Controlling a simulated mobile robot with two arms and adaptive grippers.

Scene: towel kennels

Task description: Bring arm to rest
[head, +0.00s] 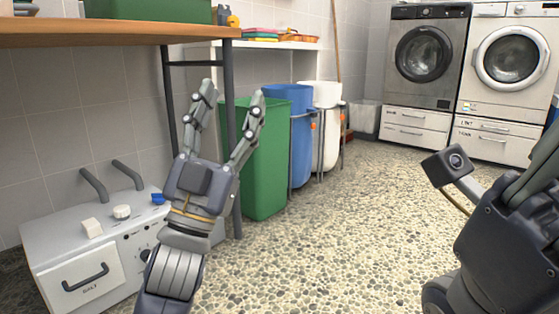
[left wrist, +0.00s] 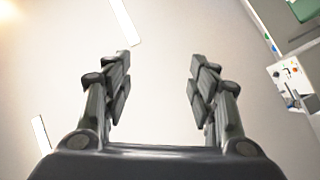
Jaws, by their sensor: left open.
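My left gripper (head: 232,95) is raised in the left half of the head view. Its two grey fingers point up and stand apart, with nothing between them. The left wrist view also shows this gripper (left wrist: 160,62) open and empty, with a pale ceiling and light strips beyond it. In the head view it overlaps the table leg and the edge of the green bin; whether it touches them I cannot tell. Part of my right gripper (head: 535,180) shows at the right edge, cut off by the frame, so its opening is hidden.
A wooden table (head: 100,33) is at upper left, above a white control box (head: 75,245) with handles. A green bin (head: 262,165), a blue bin (head: 290,95) and a white bin (head: 328,130) stand behind. Washing machines (head: 425,60) are at the back. The pebbled floor (head: 340,240) is clear.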

